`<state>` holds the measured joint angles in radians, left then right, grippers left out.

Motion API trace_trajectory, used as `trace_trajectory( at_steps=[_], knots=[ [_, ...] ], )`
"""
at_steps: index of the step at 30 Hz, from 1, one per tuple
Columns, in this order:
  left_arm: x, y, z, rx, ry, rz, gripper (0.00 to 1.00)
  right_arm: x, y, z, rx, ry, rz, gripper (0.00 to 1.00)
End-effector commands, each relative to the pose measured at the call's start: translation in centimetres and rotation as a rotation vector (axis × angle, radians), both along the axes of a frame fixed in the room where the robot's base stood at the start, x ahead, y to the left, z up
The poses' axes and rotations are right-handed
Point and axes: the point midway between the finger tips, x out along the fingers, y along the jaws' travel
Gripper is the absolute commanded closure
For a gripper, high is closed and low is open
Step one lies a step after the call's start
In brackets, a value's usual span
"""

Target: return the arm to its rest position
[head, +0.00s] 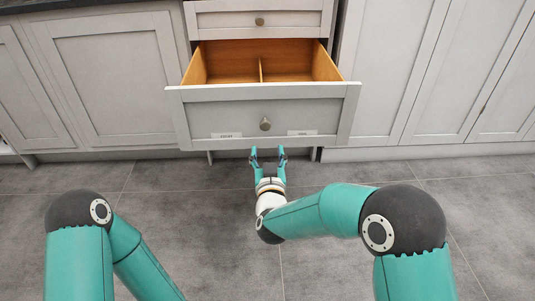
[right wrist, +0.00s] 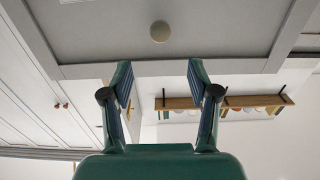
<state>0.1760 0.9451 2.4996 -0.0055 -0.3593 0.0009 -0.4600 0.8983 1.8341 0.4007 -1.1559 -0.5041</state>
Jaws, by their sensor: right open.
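My right gripper (head: 268,155) is in the middle of the head view, just below the front of an open drawer (head: 200,103). Its two fingers are spread and nothing is between them. In the right wrist view the open fingers (right wrist: 160,85) point towards the grey drawer front, with its round knob (right wrist: 160,31) beyond them. I cannot tell whether they touch the drawer. My right arm (head: 325,212) reaches in from the lower right. My left arm (head: 80,240) shows at the lower left, but its gripper is out of view.
The drawer is pulled out, and its wooden inside has a divider (head: 261,70); the visible part looks empty. Two small labels are on its front. A shut drawer (head: 225,20) is above it, with cabinet doors (head: 105,75) on both sides. The grey tiled floor (head: 190,215) is clear.

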Motion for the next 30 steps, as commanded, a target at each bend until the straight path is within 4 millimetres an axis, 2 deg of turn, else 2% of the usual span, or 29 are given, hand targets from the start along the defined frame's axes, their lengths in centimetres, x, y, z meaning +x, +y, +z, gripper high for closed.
trace_trajectory(
  at_steps=[10,14,16,20,21,23,24,26,27,29,30],
  knots=[
    [0.0,0.0,-0.1,0.000,0.000,0.000,0.60,0.3,-0.6,-0.2,0.000,0.004,-0.010,0.40],
    [0.0,0.0,-0.1,0.000,0.000,0.000,0.60,1.3,-3.7,-1.5,-0.002,0.025,-0.061,0.40],
    [0.0,0.0,-0.1,0.000,0.000,0.000,0.60,1.9,-6.7,-3.1,-0.005,0.052,-0.107,0.40],
    [0.0,0.0,-0.1,0.000,0.000,0.000,0.60,1.2,-13.3,-8.9,-0.038,0.170,-0.178,0.40],
    [0.0,0.0,-0.1,0.000,0.000,0.000,0.60,0.3,-15.0,-11.3,-0.048,0.227,-0.184,0.40],
    [0.0,0.0,-0.1,0.000,0.000,0.000,0.60,-1.4,-17.2,-15.0,-0.050,0.329,-0.181,0.40],
    [0.0,0.0,0.0,0.000,0.000,0.000,0.60,-2.9,-18.4,-17.5,-0.044,0.402,-0.175,0.40],
    [0.0,0.0,0.0,0.000,0.000,0.000,0.60,-5.6,-19.6,-21.0,-0.024,0.516,-0.158,0.40],
    [0.0,0.0,0.0,0.000,0.000,0.000,0.60,-7.6,-20.2,-23.3,-0.004,0.598,-0.145,0.40],
    [0.0,0.0,0.0,0.000,0.000,0.000,0.60,-11.0,-20.7,-26.3,0.031,0.722,-0.121,0.40],
    [0.0,0.0,0.0,0.000,0.000,0.000,0.60,-13.5,-20.7,-28.1,0.058,0.804,-0.103,0.40]
  ],
)
